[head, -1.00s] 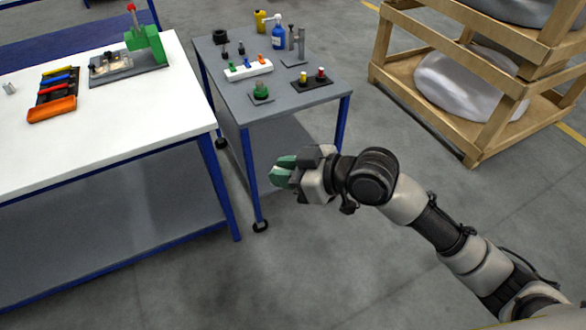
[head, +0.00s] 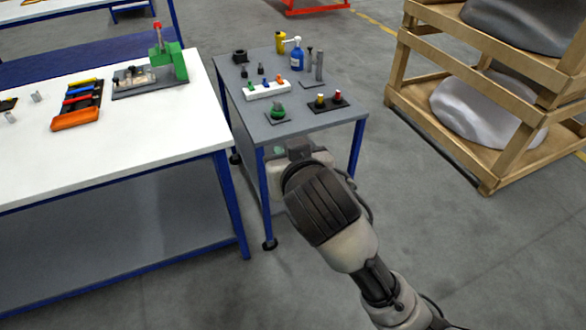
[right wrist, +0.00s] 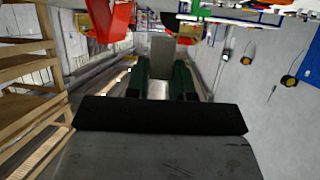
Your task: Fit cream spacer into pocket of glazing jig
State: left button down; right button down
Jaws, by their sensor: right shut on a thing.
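My right gripper (right wrist: 161,68) shows in the right wrist view with two dark green fingers shut on a flat greyish piece (right wrist: 161,52). I cannot tell from its colour whether this is the cream spacer. In the head view the gripper (head: 282,150) is mostly hidden behind my wrist, low at the near end of the grey table. On the white bench stands a dark base plate (head: 150,92) with a pale part on it and a green clamp (head: 176,62) with a red knob. It may be the glazing jig; no pocket can be made out. My left gripper is not in view.
The white bench (head: 120,150) has a tool tray (head: 76,122) and small grey pieces (head: 37,97). The grey table (head: 300,126) holds a blue bottle (head: 297,57), a white rack (head: 266,90) and small plates with parts. A wooden rack (head: 480,158) stands right. Floor between is clear.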

jog(key=h, duration=0.1)
jog(key=r+m+h, duration=0.2)
jog(key=shift+w+a, duration=0.25)
jog(key=n+y, duration=0.1)
jog(key=d+f+n+y, duration=0.1)
jog(key=f+y, duration=0.1)
jog(key=shift+s+d+n+y, duration=0.2)
jog(key=shift+s+n+y, duration=0.1)
jog(key=shift+n+y, duration=0.1)
jog(key=s+d+f+n+g+y, duration=0.2)
jog(key=f+n+g+y, duration=0.5)
jog(key=n+g, duration=0.5)
jog(key=shift+s+d+f+n+y, duration=0.2)
jog(key=shift+d+f+n+y, duration=0.2)
jog(key=shift+d+n+y, duration=0.65)
jog(key=shift+a+f+m, duration=0.1)
jog(key=shift+a+m, duration=0.1)
jog(key=shift+m, duration=0.05)
